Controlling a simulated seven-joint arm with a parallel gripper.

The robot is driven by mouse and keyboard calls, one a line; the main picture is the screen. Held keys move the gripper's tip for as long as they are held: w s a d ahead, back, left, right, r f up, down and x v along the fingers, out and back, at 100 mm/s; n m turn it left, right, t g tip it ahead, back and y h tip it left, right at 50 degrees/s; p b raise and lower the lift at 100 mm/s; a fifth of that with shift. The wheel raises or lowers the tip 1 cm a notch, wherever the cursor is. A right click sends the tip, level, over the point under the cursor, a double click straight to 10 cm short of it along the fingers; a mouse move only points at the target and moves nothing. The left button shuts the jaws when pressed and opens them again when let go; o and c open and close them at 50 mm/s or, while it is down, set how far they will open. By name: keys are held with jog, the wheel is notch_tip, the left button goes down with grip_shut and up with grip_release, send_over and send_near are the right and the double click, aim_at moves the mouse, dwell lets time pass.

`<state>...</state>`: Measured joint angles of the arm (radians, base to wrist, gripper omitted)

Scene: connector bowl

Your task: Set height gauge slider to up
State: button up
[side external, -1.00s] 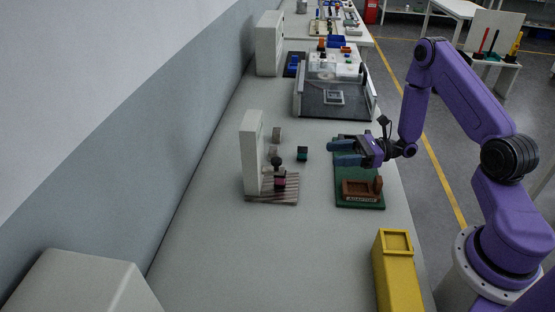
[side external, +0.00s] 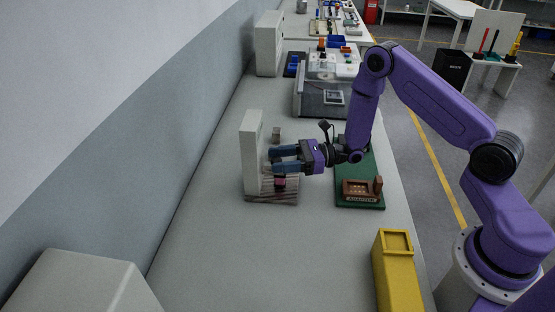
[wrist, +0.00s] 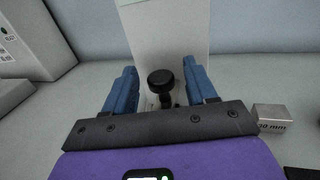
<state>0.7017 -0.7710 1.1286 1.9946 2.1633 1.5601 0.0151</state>
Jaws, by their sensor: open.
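The height gauge is a white upright panel (side external: 251,153) on a striped base (side external: 272,196), left of centre in the side view. Its panel also shows in the wrist view (wrist: 170,35). A black round knob (wrist: 161,79), which looks like the slider's handle, stands out in front of the panel. My gripper (side external: 276,160) is at the gauge with its blue fingers pointing left at the panel. In the wrist view the open fingers (wrist: 160,88) lie either side of the knob, with gaps visible. In the side view the fingers hide the knob. A pink-and-dark block (side external: 280,183) sits below the fingers.
A small grey block (side external: 276,134) stands behind the gripper; a block marked in mm (wrist: 271,118) is right of the fingers in the wrist view. A green board (side external: 361,197) with a brown holder lies to the right. A yellow bin (side external: 396,270) stands in front.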

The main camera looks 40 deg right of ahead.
jog(key=shift+w+a, duration=0.2)
jog(key=shift+a, duration=0.25)
grip_shut()
jog(key=shift+r, duration=1.45)
grip_release()
jog(key=v, duration=1.7)
jog(key=shift+d, duration=0.25)
